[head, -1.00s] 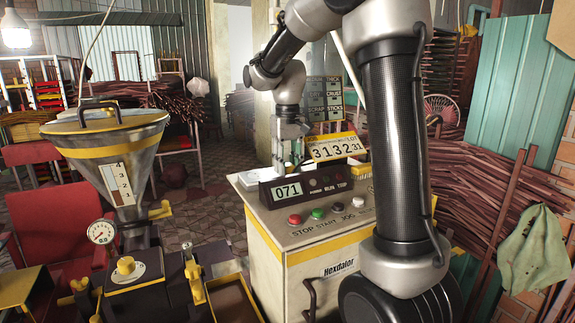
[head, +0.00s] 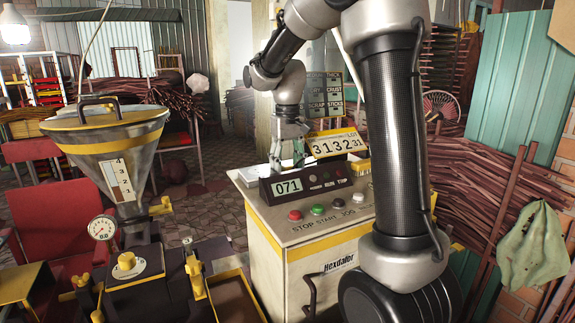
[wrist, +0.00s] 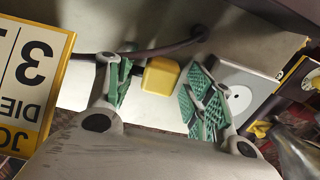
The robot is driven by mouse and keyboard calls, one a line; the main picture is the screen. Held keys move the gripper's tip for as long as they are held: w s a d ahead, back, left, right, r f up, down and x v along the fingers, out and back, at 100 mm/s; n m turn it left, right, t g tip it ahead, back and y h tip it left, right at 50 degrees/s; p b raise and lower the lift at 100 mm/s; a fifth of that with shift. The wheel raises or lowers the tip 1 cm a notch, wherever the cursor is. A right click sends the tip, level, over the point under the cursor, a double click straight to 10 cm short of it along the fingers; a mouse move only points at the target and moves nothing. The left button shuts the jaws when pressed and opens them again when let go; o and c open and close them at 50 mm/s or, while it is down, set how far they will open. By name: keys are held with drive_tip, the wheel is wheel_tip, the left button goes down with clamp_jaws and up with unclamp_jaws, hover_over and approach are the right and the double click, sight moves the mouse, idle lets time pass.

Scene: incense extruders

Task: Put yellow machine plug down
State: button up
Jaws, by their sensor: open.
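The yellow machine plug (wrist: 161,76) shows in the wrist view as a small yellow block with a dark cable at its side. It appears to rest on the pale top of the control cabinet (head: 295,236). My gripper (wrist: 164,92) is open, with green-padded fingers on either side of the plug. The plug is nearer the left finger, and a gap shows on the right. In the head view my gripper (head: 288,152) is low over the cabinet's back, behind the black display box (head: 335,183). The plug cannot be made out clearly there.
A number sign (head: 337,145) stands close beside my gripper and also fills the left of the wrist view (wrist: 32,75). A grey plate with a white disc (wrist: 238,97) lies right of the fingers. A metal hopper (head: 110,150) stands at left.

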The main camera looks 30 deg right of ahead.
sight(288, 165)
wheel_tip(288, 165, up, 13)
drive_tip(key=s+f+t, duration=0.1)
drive_tip(key=s+f, duration=0.2)
drive_tip(key=s, duration=0.5)
drive_tip(key=s+f+t, duration=0.2)
drive_tip(key=s+f, duration=0.1)
drive_tip(key=s, duration=0.6)
drive_tip(key=s+f+t, duration=0.1)
drive_tip(key=s+f, duration=0.2)
drive_tip(key=s, duration=0.5)
drive_tip(key=shift+s+d+f, duration=0.15)
drive_tip(key=shift+s+d, duration=0.05)
drive_tip(key=shift+s, duration=0.1)
